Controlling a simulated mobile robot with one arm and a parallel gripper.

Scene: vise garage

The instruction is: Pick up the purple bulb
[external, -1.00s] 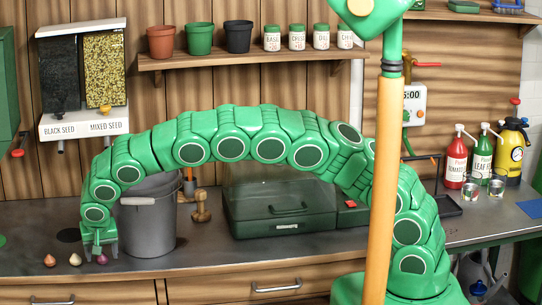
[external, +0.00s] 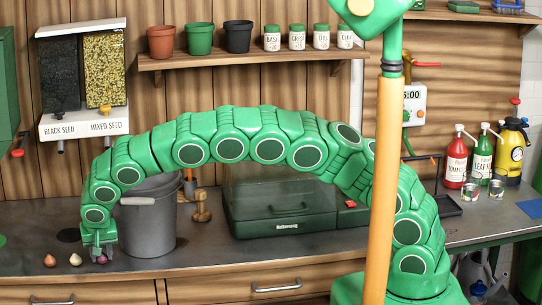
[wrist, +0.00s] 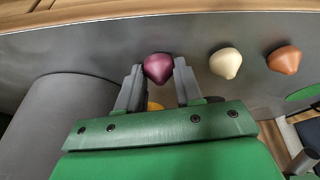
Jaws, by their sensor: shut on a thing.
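The purple bulb (wrist: 158,67) is between the two fingers of my gripper (wrist: 159,82) in the wrist view. My gripper is shut on it, a finger on each side. In the external view my gripper (external: 100,253) points down at the front left of the workbench, and the purple bulb (external: 101,260) shows low between the fingers. The bulb is at or very near the bench top; I cannot tell if there is a gap beneath it.
A cream bulb (external: 75,259) and a brown bulb (external: 50,260) sit to the left of my gripper. A grey bucket (external: 148,225) stands close on its right. The bench's front edge is near. A green lidded case (external: 280,212) stands farther right.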

